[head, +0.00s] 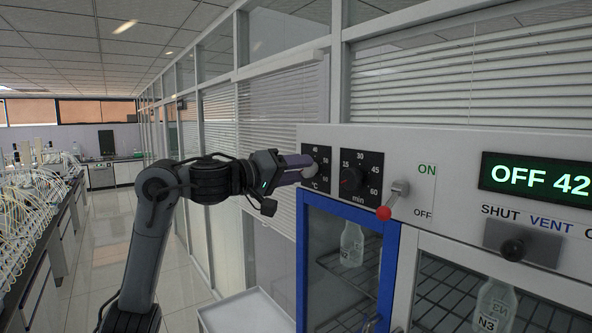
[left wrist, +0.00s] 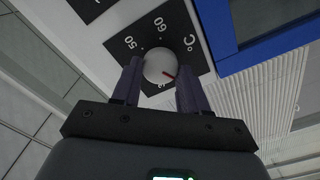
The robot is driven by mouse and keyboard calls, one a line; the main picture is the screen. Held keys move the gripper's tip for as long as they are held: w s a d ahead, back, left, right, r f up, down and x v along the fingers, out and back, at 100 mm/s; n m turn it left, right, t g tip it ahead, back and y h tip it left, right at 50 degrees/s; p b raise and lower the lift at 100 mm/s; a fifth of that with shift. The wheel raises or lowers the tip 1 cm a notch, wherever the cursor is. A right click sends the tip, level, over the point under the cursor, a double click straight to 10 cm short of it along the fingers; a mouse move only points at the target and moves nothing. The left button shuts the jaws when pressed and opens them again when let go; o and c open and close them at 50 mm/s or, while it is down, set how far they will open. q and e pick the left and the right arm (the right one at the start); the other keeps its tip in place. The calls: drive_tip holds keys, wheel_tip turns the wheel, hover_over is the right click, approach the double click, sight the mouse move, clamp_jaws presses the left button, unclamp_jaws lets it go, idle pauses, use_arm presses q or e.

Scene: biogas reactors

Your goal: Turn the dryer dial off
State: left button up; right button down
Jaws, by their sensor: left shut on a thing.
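The dryer's temperature dial (left wrist: 158,64) is a round pale knob with a red mark, on a black plate marked in °C. In the left wrist view it sits between the two fingers of my left gripper (left wrist: 160,74), which is shut on it. In the head view my left gripper (head: 303,168) reaches the °C plate (head: 322,156) from the left and partly covers the dial. The dryer's display (head: 540,178) reads "OFF 42". My right gripper is not in view.
Right of the °C plate are a timer dial (head: 352,180) marked in min, a red-tipped lever (head: 384,212) beside ON/OFF, and a black vent knob (head: 513,249). A blue-framed door (head: 388,262) is below. A bench with tubing (head: 35,205) runs along the left.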

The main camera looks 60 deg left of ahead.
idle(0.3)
use_arm(q)
drive_tip(key=o, duration=1.1)
drive_tip(key=shift+c, duration=0.2)
drive_tip(key=s+d+b, duration=0.1)
drive_tip(key=s+b, duration=0.4)
drive_tip(key=s, duration=0.5)
drive_tip(key=shift+s+d, duration=0.15)
drive_tip(key=shift+s, duration=0.25)
